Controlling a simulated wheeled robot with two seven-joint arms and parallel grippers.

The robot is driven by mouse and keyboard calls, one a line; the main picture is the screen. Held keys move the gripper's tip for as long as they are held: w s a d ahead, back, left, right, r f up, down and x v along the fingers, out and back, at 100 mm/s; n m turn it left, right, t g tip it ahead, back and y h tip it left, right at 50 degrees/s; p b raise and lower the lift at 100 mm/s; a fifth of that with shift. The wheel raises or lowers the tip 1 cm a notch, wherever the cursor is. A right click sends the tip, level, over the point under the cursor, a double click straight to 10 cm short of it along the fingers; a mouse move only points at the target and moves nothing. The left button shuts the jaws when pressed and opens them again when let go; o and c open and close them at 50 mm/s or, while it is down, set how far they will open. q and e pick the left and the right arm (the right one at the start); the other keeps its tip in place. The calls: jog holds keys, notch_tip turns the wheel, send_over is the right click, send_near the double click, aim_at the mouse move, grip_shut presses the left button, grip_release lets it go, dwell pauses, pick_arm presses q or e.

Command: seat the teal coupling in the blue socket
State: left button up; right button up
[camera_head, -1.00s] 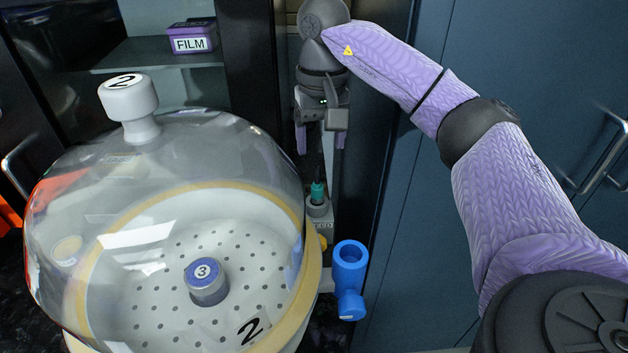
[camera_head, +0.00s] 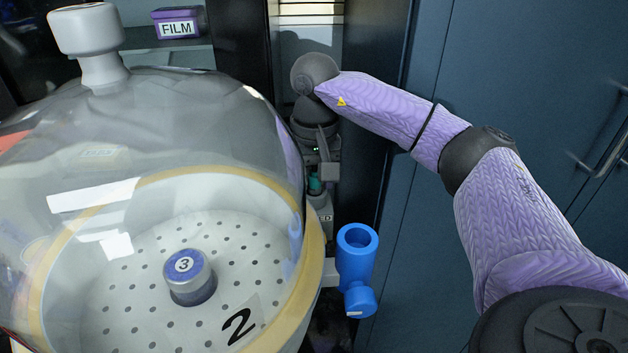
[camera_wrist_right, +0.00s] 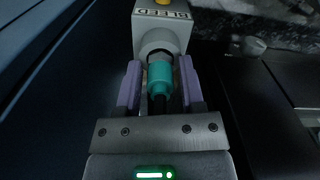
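The teal coupling (camera_head: 315,184) sits upright at the top of a grey fitting (camera_head: 322,208) behind the dome, partly hidden by my right gripper (camera_head: 318,180). In the right wrist view, the coupling (camera_wrist_right: 160,77) stands between the purple fingers of that gripper (camera_wrist_right: 160,66). The fingers are open, with a narrow gap showing on each side of the coupling. The blue socket (camera_head: 357,262) is mounted right of the dome, its round mouth facing up and looking empty. My left gripper is in neither view.
A large clear dome (camera_head: 200,120) with a white knob (camera_head: 88,35) covers a perforated plate holding a puck marked 3 (camera_head: 188,275). The grey fitting carries a BLEED label (camera_wrist_right: 162,14). Blue cabinet doors (camera_head: 530,90) stand at the right. A FILM box (camera_head: 178,22) sits on a shelf.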

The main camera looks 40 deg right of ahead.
grip_shut()
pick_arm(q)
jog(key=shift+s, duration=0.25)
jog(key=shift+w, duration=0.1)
pick_arm(e)
jog(key=shift+r, duration=0.1)
